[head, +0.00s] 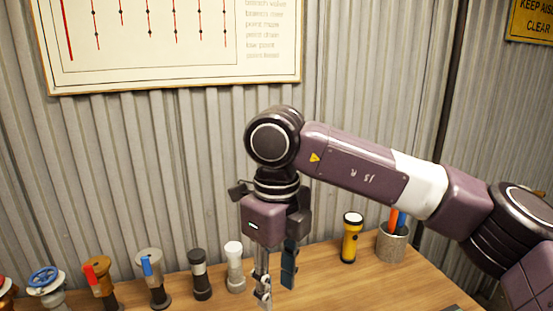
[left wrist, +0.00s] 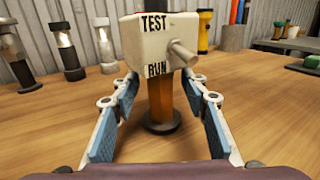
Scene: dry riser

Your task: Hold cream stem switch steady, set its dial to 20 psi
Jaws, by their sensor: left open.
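The cream stem switch stands upright on the wooden table in the left wrist view. Its cream head (left wrist: 158,42) carries the words TEST and RUN, and a short cream peg sticks out at the right. Its orange-brown stem (left wrist: 160,100) rises from a round black base. My left gripper (left wrist: 159,98) is open, with one blue-padded finger on each side of the stem and gaps between. I cannot make out a psi dial. In the head view my right gripper (head: 276,275) points down over the table, its fingers apart with nothing seen between them. My left gripper is outside the head view.
A row of valves and posts, including a blue-wheeled valve (head: 46,282) and a white-topped post (head: 235,267), stands along the back left. A yellow flashlight (head: 350,240) and a grey cup (head: 391,243) stand behind at right. A corrugated wall closes the back.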

